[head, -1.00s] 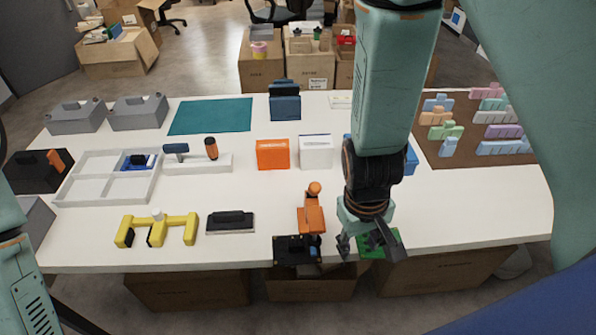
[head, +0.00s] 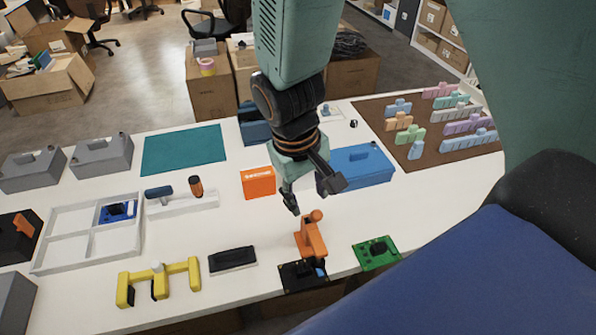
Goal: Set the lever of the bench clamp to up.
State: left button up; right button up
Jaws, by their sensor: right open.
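The bench clamp has a black base (head: 303,277) at the front edge of the white table, with an orange lever (head: 313,240) ending in a round orange knob (head: 316,215). The lever stands up from the base, leaning slightly; its exact setting is hard to tell. My right gripper (head: 310,199) is open and empty, pointing down just behind and above the knob in the picture. Its fingers appear apart from the lever. My left gripper is out of view.
A green circuit board (head: 376,253) lies right of the clamp and a black block (head: 232,259) left of it. An orange box (head: 258,183) and a blue case (head: 362,166) stand behind. A yellow frame (head: 158,281) lies at front left.

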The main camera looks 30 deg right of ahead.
aim_at(319, 211)
jog(key=d+f, duration=0.1)
jog(key=f, duration=0.1)
jog(key=f+b, duration=0.1)
jog(key=f, duration=0.1)
jog(key=d+f+b, duration=0.1)
jog(key=f, duration=0.2)
jog(key=shift+s+d, duration=0.25)
jog(key=shift+d, duration=0.1)
jog(key=shift+w+a+f+b, duration=0.1)
jog(key=shift+a+f+b, duration=0.25)
jog(key=shift+a, duration=0.15)
jog(key=shift+d, duration=0.45)
jog(key=shift+c, duration=1.3)
jog(key=shift+a, duration=0.35)
jog(key=shift+c, duration=1.4)
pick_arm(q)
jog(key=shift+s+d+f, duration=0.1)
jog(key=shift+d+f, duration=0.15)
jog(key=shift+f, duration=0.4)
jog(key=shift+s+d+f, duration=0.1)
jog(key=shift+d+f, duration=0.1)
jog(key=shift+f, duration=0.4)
pick_arm(e)
jog(key=shift+d, duration=0.15)
grip_shut()
